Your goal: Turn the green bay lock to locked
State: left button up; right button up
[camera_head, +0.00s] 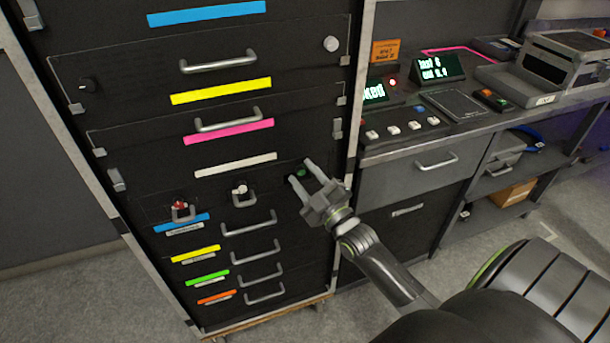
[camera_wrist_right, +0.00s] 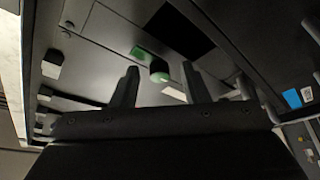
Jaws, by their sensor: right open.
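The green bay lock (camera_head: 302,174) is a small green knob on the black cabinet front, at the right end of a row with a red lock (camera_head: 179,205) and a white lock (camera_head: 239,187). My right gripper (camera_head: 301,171) is open, its two fingers pointing at the panel on either side of the green lock. In the right wrist view the green lock (camera_wrist_right: 160,71) shows beyond and between the open fingers (camera_wrist_right: 160,82), apart from them as far as I can tell. The lock's exact turn angle is too small to read. My left gripper is not in view.
Drawers with metal handles (camera_head: 248,222) and coloured strips lie below and left of the lock. The cabinet's pale frame post (camera_head: 357,100) stands close to the right. A workbench (camera_head: 450,135) with switches and small displays adjoins it.

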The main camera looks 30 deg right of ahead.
jog(key=shift+w, duration=0.15)
jog(key=shift+c, duration=0.4)
grip_shut()
